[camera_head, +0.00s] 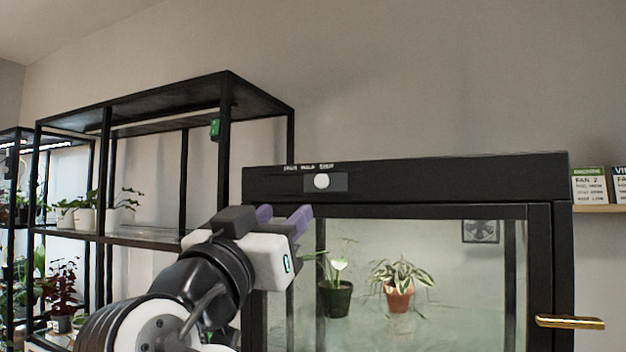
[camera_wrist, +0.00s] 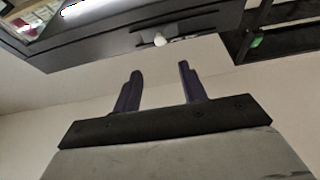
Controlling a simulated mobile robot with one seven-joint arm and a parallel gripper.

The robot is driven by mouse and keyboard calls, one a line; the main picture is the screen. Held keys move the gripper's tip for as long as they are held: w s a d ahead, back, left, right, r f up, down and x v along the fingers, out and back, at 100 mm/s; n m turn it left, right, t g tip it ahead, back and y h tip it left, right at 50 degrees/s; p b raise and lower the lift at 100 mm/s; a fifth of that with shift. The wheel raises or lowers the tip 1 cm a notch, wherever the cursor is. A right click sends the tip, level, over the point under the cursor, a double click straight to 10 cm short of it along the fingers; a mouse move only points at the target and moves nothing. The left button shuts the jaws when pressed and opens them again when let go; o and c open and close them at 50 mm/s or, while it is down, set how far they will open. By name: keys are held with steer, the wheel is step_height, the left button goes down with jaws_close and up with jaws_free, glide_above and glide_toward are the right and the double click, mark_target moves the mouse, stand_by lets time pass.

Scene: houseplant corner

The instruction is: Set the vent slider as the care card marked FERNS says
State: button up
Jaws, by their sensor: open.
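The vent slider is a round white knob (camera_head: 321,181) on a dark plate (camera_head: 340,183) in the top front beam of a black-framed glass cabinet. Small white words sit above it, too small to read surely; the knob is under their right part. My gripper (camera_head: 283,215) is open and empty, with purple fingers, left of and below the knob in the head view. In the wrist view the knob (camera_wrist: 160,40) shows beyond the gap between the open fingers (camera_wrist: 160,70), apart from them. I cannot make out a card marked FERNS.
The cabinet has a brass handle (camera_head: 570,322) and potted plants inside. Black shelving (camera_head: 228,130) stands at left.

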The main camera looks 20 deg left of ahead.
mark_target(320, 181)
steer(key=p+x, duration=0.4)
steer(key=x, duration=0.7)
steer(key=shift+w+r, duration=0.15)
steer(key=shift+r, duration=0.05)
steer(key=shift+p+x, duration=0.35)
steer(key=shift+x, duration=0.4)
steer(key=shift+f, duration=0.1)
jaws_close()
